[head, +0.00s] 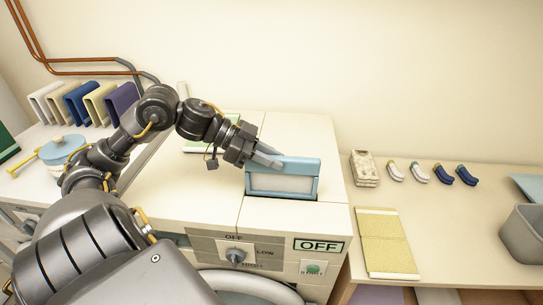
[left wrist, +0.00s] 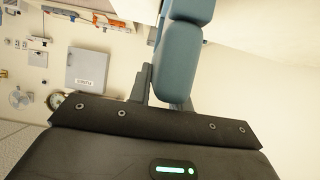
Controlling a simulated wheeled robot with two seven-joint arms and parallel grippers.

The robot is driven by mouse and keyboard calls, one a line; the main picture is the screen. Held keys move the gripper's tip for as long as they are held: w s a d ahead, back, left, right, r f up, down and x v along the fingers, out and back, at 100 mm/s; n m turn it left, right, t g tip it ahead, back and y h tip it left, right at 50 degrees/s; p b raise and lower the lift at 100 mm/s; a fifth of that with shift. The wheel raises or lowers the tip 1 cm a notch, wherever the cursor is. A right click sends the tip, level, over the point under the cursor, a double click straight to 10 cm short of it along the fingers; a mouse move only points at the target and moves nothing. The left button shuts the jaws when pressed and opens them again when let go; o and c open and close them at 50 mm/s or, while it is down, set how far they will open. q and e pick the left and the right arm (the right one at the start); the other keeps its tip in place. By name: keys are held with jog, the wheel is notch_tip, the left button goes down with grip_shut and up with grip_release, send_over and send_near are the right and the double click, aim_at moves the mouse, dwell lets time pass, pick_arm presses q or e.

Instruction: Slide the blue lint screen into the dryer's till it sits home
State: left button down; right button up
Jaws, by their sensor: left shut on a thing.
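The blue lint screen (head: 283,164) has a blue frame around a pale panel. It stands upright over the slot in the top of the white dryer (head: 296,217), near the dryer's right side. Its lower edge is at the slot's dark opening; how deep it sits inside I cannot tell. My left gripper (head: 266,158) is shut on the screen's upper left part. In the left wrist view the blue frame (left wrist: 180,60) shows between the fingers. My right gripper is not in view.
A table (head: 455,222) on the right holds a yellow cloth (head: 386,243), small socks (head: 442,174) and a grey bin (head: 523,233). The dryer has a dial (head: 236,255) and an OFF sign (head: 319,246).

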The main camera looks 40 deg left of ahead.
aim_at(269, 176)
pick_arm(q)
jog(key=shift+f+b, duration=1.7)
jog(key=shift+f, duration=1.25)
jog(key=c, duration=1.2)
grip_release()
jog(key=shift+s+a+r, duration=0.1)
jog(key=shift+s+a, duration=0.05)
jog(key=shift+a, duration=0.1)
jog(key=b+v, duration=0.3)
jog(key=v, duration=0.7)
jog(key=shift+r, duration=0.1)
